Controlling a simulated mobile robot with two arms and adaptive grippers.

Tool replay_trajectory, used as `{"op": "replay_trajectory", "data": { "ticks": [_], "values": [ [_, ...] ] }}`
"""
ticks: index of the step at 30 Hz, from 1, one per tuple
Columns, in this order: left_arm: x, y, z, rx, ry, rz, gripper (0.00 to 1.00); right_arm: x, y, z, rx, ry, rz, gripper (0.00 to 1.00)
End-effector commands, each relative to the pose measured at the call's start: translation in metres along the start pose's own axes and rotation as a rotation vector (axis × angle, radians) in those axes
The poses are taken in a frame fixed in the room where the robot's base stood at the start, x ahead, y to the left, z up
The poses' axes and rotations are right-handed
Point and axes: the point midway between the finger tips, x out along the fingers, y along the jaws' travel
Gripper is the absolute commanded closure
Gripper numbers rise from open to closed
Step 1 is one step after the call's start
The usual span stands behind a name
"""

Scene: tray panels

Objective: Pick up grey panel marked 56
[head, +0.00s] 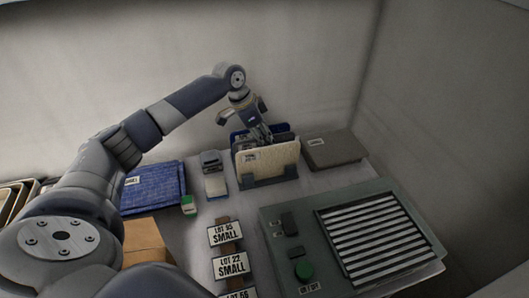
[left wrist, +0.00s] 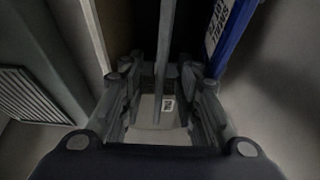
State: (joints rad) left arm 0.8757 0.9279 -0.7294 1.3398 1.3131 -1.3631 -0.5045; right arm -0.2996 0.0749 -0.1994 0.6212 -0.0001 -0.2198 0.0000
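A rack (head: 268,180) holds a cream panel (head: 270,157) upright in front and a blue panel (head: 237,137) behind it. My left gripper (head: 260,133) points down into the gap between them. In the left wrist view its two fingers (left wrist: 164,88) are apart, on either side of the thin upper edge of a grey panel (left wrist: 165,45). No contact with that panel is clear. The blue panel (left wrist: 226,35) with a white label is on the right there, and the cream panel (left wrist: 96,35) on the left. No number 56 is readable on the grey panel. My right gripper is not in view.
A dark grey flat item (head: 337,152) with a small label lies right of the rack. A control box (head: 290,222) with a slatted top is in front. Walls enclose the back and right.

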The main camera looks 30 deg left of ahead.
Motion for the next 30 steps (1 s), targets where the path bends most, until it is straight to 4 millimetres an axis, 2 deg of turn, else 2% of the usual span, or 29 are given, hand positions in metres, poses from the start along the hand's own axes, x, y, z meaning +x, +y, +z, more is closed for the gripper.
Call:
{"op": "replay_trajectory", "data": {
  "ticks": [18,20,22,23,30],
  "values": [
    [0.003,-0.0001,0.0013,0.0,0.0,0.0,0.7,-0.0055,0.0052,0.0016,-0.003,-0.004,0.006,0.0],
    [0.003,-0.0001,0.0013,0.0,0.0,0.0,0.81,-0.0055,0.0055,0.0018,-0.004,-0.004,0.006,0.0],
    [0.003,-0.0001,0.0012,0.0,0.0,0.0,0.97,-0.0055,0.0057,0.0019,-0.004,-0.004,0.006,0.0],
    [0.003,-0.0001,0.0012,0.0,0.0,0.0,1.0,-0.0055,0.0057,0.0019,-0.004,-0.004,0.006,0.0],
    [0.0028,-0.0001,0.001,0.0,0.001,0.0,1.0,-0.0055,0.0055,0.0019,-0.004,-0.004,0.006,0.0]
  ]
}}
